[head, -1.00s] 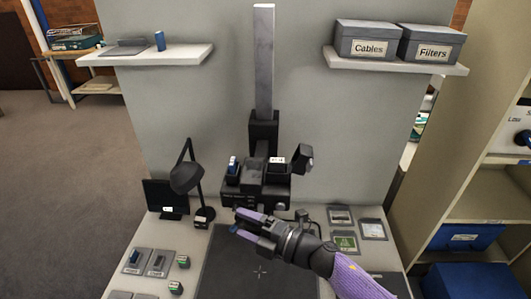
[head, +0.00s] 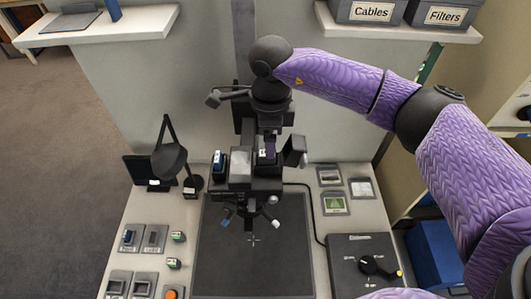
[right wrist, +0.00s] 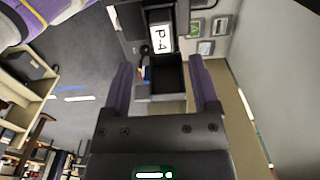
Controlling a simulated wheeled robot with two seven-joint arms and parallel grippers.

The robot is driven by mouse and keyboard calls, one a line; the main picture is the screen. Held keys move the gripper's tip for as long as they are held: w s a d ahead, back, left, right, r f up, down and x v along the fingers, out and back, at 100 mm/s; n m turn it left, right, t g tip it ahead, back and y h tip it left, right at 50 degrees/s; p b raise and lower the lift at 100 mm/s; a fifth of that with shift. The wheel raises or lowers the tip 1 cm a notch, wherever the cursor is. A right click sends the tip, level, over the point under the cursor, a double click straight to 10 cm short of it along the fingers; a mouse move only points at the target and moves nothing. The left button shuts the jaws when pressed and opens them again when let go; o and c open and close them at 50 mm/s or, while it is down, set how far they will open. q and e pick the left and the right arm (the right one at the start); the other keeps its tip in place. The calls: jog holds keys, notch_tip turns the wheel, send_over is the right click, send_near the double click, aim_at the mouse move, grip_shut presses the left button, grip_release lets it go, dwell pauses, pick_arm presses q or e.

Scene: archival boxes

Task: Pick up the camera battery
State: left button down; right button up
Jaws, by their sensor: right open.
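The copy-stand camera (head: 250,184) sits above the dark baseboard. A dark block with a white P-4 label (right wrist: 161,38) is in its top and looks like the camera battery, though I cannot be sure. My right gripper (head: 267,150) points down at it from above and partly hides it in the head view. In the right wrist view the two purple fingers (right wrist: 162,85) stand apart. The labelled block lies beyond their tips, with a dark recess (right wrist: 169,74) nearer. No grip shows. A blue-topped block (head: 218,161) stands at the camera's left. My left gripper is not in view.
A black desk lamp (head: 170,160) stands left of the camera. The baseboard (head: 215,262) is largely clear. Small green-topped items (head: 178,237) lie at left. A black control box (head: 345,255) stands at right. Shelves (head: 110,35) overhang the back wall.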

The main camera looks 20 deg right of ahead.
jog(key=f, duration=0.3)
jog(key=shift+w+a+f, duration=0.15)
jog(key=shift+w+f, duration=0.15)
jog(key=shift+s+f, duration=0.1)
jog(key=shift+f, duration=0.35)
grip_shut()
